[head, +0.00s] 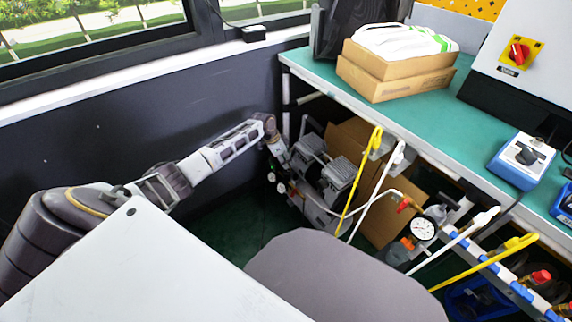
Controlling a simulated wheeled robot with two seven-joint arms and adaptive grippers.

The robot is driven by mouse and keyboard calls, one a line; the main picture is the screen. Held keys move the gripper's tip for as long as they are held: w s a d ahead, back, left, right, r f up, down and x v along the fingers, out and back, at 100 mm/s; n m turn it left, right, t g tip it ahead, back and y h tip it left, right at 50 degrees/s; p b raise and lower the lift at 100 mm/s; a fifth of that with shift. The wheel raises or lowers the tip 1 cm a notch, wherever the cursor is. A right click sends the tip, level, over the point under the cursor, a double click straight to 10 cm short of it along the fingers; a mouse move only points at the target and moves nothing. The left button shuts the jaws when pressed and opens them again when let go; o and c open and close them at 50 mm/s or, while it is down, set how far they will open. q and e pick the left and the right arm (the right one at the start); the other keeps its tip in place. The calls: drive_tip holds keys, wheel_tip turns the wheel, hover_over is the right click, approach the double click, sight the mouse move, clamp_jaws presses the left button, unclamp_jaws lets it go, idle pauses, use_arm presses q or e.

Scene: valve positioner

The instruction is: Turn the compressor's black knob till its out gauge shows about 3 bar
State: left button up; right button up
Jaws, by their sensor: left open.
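The compressor (335,178) stands on the floor under the green bench, grey with a motor block and a tank. Two small round gauges, one (271,177) above the other (281,188), sit on its left front side; their needles are too small to read. My left arm reaches across from the left, and my left gripper (279,153) is open at the compressor's left end, just above the gauges. The black knob cannot be made out; it is small or hidden by the gripper. I cannot tell whether the fingers touch it. My right gripper is out of view.
The green bench (480,120) overhangs the compressor and carries cardboard boxes (385,82) and a blue control box (521,160). Yellow and white cords hang from its front edge. A larger white gauge (424,228) is at right. A grey seat (335,280) stands in front.

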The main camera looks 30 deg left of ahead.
use_arm(q)
drive_tip(key=shift+r, duration=0.8)
drive_tip(key=shift+d, duration=0.1)
